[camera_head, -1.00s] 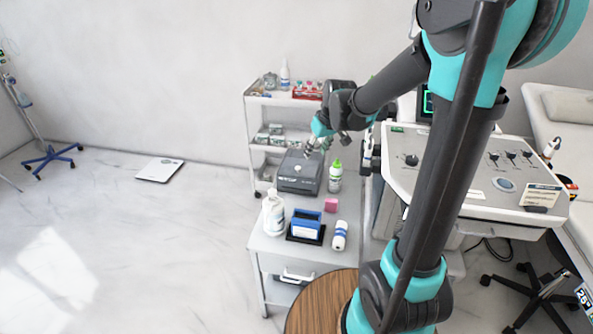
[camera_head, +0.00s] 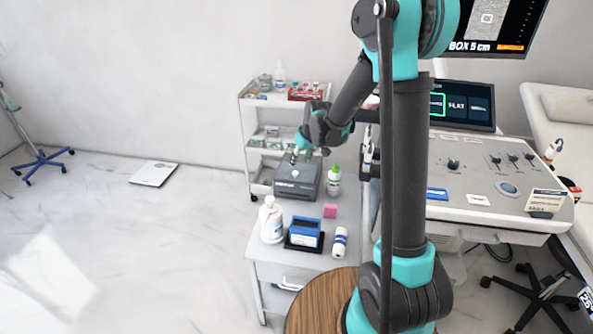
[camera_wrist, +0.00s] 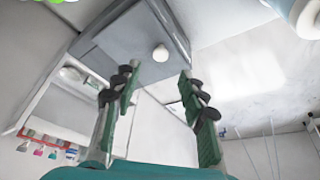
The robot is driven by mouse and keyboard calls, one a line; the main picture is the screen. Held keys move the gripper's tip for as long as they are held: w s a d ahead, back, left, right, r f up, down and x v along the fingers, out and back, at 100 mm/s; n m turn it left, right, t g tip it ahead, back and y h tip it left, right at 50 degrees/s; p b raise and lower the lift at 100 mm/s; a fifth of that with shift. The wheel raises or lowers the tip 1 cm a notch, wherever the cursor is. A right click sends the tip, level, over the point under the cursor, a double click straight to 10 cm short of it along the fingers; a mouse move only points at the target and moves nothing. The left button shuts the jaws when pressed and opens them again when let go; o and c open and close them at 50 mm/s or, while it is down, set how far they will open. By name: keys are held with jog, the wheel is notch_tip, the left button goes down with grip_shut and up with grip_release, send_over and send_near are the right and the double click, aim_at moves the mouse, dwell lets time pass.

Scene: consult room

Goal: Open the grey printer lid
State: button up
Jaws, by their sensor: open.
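The grey printer (camera_head: 298,180) sits on the white cart's top in the head view, its dark lid on top. In the wrist view the printer lid (camera_wrist: 130,45) shows at the top, grey with a round pale knob (camera_wrist: 160,53). My gripper (camera_head: 299,155) is above the printer's back edge in the head view. In the wrist view its two green-padded fingers (camera_wrist: 157,95) are spread wide with nothing between them. The knob lies beyond the fingertips, apart from both fingers. The lid looks closed.
A green-capped bottle (camera_head: 334,181) stands close right of the printer. A shelf trolley (camera_head: 246,130) is behind; the ultrasound console (camera_head: 470,185) is right.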

aim_at(295, 172)
jog(key=shift+x, duration=3.5)
grip_shut()
